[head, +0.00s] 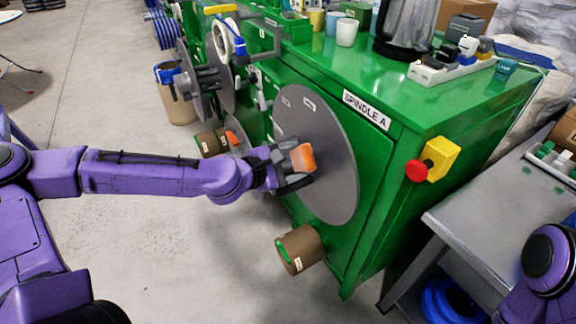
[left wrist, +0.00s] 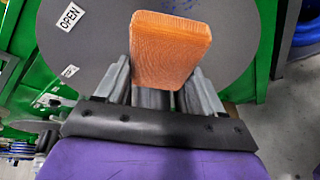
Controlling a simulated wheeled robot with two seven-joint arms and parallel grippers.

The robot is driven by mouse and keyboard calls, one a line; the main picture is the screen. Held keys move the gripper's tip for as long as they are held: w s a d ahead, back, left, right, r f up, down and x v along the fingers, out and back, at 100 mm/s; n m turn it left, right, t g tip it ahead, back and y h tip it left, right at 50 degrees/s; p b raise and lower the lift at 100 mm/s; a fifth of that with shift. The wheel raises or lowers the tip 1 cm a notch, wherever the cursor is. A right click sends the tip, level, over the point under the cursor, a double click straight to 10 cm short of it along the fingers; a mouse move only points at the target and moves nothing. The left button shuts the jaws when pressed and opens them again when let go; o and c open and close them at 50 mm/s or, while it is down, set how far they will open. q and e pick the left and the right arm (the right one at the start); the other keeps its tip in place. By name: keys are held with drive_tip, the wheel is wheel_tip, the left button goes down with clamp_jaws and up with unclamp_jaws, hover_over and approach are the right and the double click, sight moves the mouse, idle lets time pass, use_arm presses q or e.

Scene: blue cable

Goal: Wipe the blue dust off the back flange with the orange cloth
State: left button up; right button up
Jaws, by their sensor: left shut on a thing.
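My left gripper (head: 284,168) is shut on the orange cloth (head: 303,158), a thick block-shaped pad. The cloth is in front of the large round grey flange (head: 330,190) on the green cabinet marked SPINDLE A. In the left wrist view the cloth (left wrist: 170,50) stands up between the fingers (left wrist: 152,92), with the grey flange (left wrist: 240,45) behind it. I cannot tell whether the cloth touches the flange. My right gripper is not in view.
A brown cardboard core (head: 299,249) sticks out below the flange. A red stop button on a yellow box (head: 432,160) is on the cabinet's right side. Cups and a kettle (head: 405,25) stand on top. A metal table (head: 500,205) is at right. The floor at left is clear.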

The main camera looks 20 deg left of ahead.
sight(321, 148)
use_arm(q)
drive_tip(key=shift+w+a+f+n+t+y, duration=0.15)
drive_tip(key=shift+w+a+f+n+t, duration=0.1)
drive_tip(key=shift+a+f, duration=0.15)
drive_tip(key=shift+w+a+f+n+t+y, duration=0.1)
drive_tip(key=shift+a+f+n+t+y, duration=0.05)
drive_tip(key=shift+a+f+n, duration=0.15)
drive_tip(key=shift+w+d+b, duration=0.4)
drive_tip(key=shift+w+d, duration=0.1)
drive_tip(key=shift+w, duration=0.35)
drive_tip(key=shift+w+d+b, duration=0.45)
drive_tip(key=shift+w, duration=0.35)
drive_tip(key=shift+w+d+b, duration=0.4)
drive_tip(key=shift+w+d, duration=0.1)
drive_tip(key=shift+w, duration=0.35)
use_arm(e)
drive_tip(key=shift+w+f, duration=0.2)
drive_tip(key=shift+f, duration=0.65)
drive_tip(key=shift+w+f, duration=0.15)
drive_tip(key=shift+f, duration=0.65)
use_arm(q)
drive_tip(key=shift+w+d+b, duration=0.35)
drive_tip(key=shift+w+d, duration=0.25)
drive_tip(key=shift+w, duration=0.15)
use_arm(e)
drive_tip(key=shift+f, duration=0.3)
use_arm(q)
drive_tip(key=shift+s, duration=0.1)
